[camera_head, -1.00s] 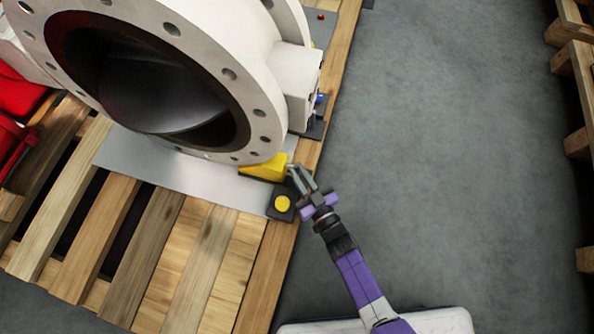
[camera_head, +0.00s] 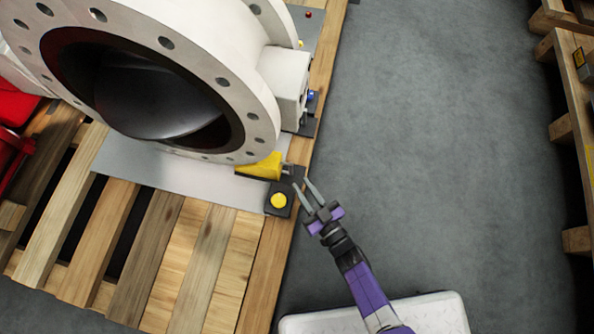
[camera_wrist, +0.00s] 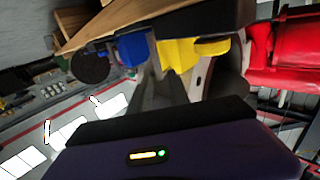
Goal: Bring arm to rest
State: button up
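My gripper (camera_head: 309,190) is at the end of my purple arm, beside the right edge of the pallet. Its two fingers are spread apart with nothing between them. A yellow part (camera_head: 262,167) with a dark end piece lies just left of the fingertips, on the metal plate (camera_head: 165,178) below the valve. The fingertips look close to the dark end piece but apart from it. In the wrist view the gripper fingers (camera_wrist: 165,88) show near yellow and blue parts (camera_wrist: 180,54).
A large white flanged valve (camera_head: 200,75) stands on the wooden pallet (camera_head: 190,265). A black block with a yellow button (camera_head: 279,200) sits near the pallet edge, left of my gripper. Open grey floor (camera_head: 440,150) lies to the right. More pallets (camera_head: 570,120) stand at the far right.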

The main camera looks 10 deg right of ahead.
jog(key=shift+s+d, duration=0.25)
jog(key=shift+s, duration=0.3)
